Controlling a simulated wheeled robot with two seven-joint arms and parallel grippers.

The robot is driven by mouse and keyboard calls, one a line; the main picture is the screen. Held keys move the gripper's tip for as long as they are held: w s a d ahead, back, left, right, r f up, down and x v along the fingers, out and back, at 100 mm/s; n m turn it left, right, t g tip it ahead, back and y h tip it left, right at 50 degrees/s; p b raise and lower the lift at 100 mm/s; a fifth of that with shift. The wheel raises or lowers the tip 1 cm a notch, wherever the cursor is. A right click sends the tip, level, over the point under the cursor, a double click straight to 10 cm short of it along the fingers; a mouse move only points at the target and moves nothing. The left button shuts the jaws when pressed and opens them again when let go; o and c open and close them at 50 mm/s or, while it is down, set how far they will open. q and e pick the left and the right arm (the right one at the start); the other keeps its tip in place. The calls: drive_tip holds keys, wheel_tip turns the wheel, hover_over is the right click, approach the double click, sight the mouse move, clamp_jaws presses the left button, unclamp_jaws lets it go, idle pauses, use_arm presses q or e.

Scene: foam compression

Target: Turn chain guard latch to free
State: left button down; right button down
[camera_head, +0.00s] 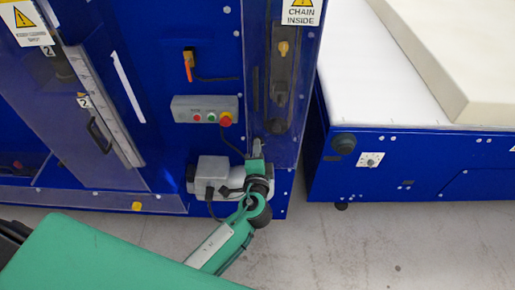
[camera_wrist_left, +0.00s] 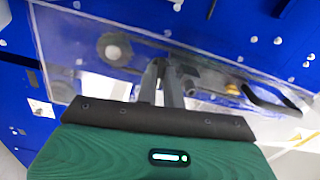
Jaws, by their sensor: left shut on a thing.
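The chain guard is a clear cover (camera_head: 308,65) over a dark chain drive on the blue machine, under a "CHAIN INSIDE" sign (camera_head: 301,12). It also shows in the left wrist view (camera_wrist_left: 85,35). My left gripper (camera_head: 258,144) is at the guard's lower left edge, pointing up in the head view. In the left wrist view its fingers (camera_wrist_left: 168,68) are close together in front of the clear cover. They are shut on a small part there, which looks to be the chain guard latch; the fingers mostly hide it, so its angle cannot be told. My right gripper is out of view.
A grey button box (camera_head: 205,109) with a red knob is left of the guard. A grey motor-like housing (camera_head: 212,170) with a cable sits beside my left wrist. A white conveyor bed (camera_head: 350,75) bearing a cream foam block (camera_head: 460,50) stands right. Grey floor (camera_head: 350,245) is clear in front.

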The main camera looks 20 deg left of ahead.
use_arm(q)
drive_tip(key=shift+m, duration=0.9)
drive_tip(key=c, duration=1.5)
unclamp_jaws()
drive_tip(key=shift+s, duration=0.1)
drive_tip(key=b+v, duration=0.5)
drive_tip(key=v, duration=0.8)
drive_tip(key=shift+s+d, duration=0.1)
drive_tip(key=shift+s, duration=0.2)
